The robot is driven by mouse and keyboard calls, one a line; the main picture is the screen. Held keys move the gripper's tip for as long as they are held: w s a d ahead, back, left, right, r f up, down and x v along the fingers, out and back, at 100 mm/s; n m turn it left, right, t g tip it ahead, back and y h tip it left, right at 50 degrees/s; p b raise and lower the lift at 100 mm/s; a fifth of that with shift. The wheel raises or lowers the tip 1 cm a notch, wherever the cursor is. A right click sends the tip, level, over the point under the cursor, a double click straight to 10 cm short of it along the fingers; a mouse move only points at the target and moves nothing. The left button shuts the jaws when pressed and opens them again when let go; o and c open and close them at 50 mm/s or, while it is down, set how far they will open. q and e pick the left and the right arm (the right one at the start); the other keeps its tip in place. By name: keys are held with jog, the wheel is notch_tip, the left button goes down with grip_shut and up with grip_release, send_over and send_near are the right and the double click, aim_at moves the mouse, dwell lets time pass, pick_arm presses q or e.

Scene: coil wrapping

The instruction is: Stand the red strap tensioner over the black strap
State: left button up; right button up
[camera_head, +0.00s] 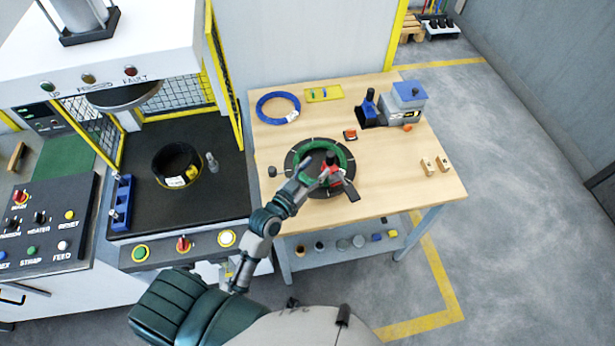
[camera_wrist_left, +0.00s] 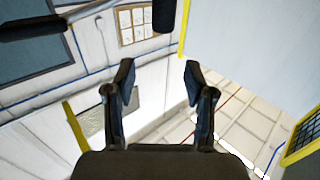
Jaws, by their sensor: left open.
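I cannot make out the black strap apart from the tensioner's dark parts and the plate. My right gripper is not in view.
A blue coil (camera_head: 263,109) and yellow tray (camera_head: 323,94) lie at the table's back. A grey and blue device (camera_head: 404,100) stands at the back right, with wooden blocks (camera_head: 427,166) nearer. The press machine (camera_head: 200,205) is on the left. The table's right front is clear.

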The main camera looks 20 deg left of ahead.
pick_arm(q)
jog(key=shift+v, duration=1.85)
jog(key=s+f+g, duration=0.2)
jog(key=f, duration=0.1)
jog(key=s+d+f+g, duration=0.1)
jog(key=s+f+g, duration=0.1)
jog(key=f, duration=0.2)
jog(key=s+f+g, duration=0.2)
jog(key=f, duration=0.2)
jog(key=shift+s+d+f+m+y, duration=0.2)
jog(key=shift+s+d+m+y, duration=0.1)
jog(key=shift+y, duration=0.1)
jog(key=s+a+f+n+g+y, duration=0.25)
jog(key=s+f+g, duration=0.6)
jog(key=s, duration=0.65)
notch_tip(320, 180, down, 25)
jog(key=s+a+m+y, duration=0.1)
jog(key=s+a+f+g, duration=0.2)
jog(key=s+a+f, duration=0.1)
jog(key=s+f, duration=1.5)
jog(key=shift+s, duration=0.35)
